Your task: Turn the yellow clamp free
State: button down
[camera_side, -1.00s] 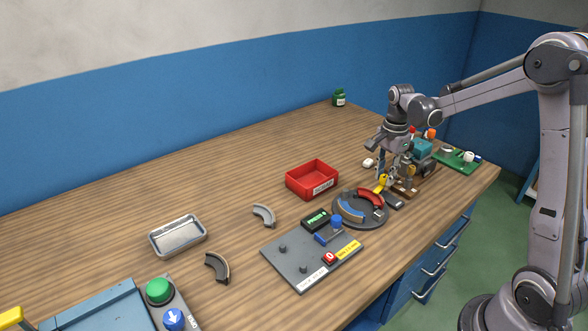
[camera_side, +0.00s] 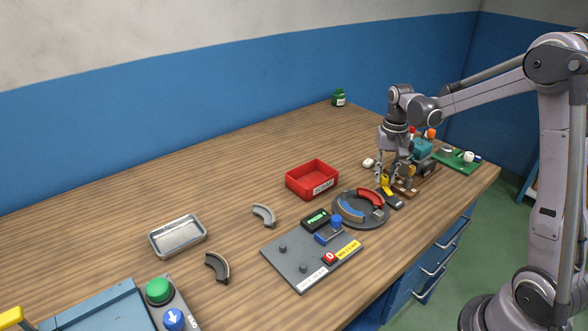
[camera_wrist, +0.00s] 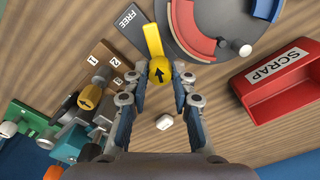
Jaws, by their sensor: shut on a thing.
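The yellow clamp (camera_wrist: 152,40) has a round knob with a black arrow and a flat arm. In the wrist view its arm lies between the dark plate marked FREE (camera_wrist: 128,22) and the rim of the round grey turntable (camera_wrist: 180,40); I cannot tell if it touches either. The clamp also shows in the side view (camera_side: 386,184), beside the turntable (camera_side: 352,222). My gripper (camera_wrist: 160,74) is shut on the clamp's knob, one finger on each side. The turntable carries a red curved piece (camera_side: 370,198) and a blue curved piece (camera_side: 350,211).
A red SCRAP bin (camera_side: 312,180) stands left of the turntable, and a small white piece (camera_wrist: 165,121) lies near my fingers. A brown numbered stand (camera_wrist: 112,65) is close by my gripper. A grey panel (camera_side: 290,268) lies in front; the table's back left is clear.

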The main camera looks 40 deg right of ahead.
aim_at(385, 176)
jog(key=n, duration=0.5)
jog(key=shift+n, duration=0.3)
dwell(0.4)
jog(key=c, duration=1.1)
grip_release()
notch_tip(385, 176, up, 12)
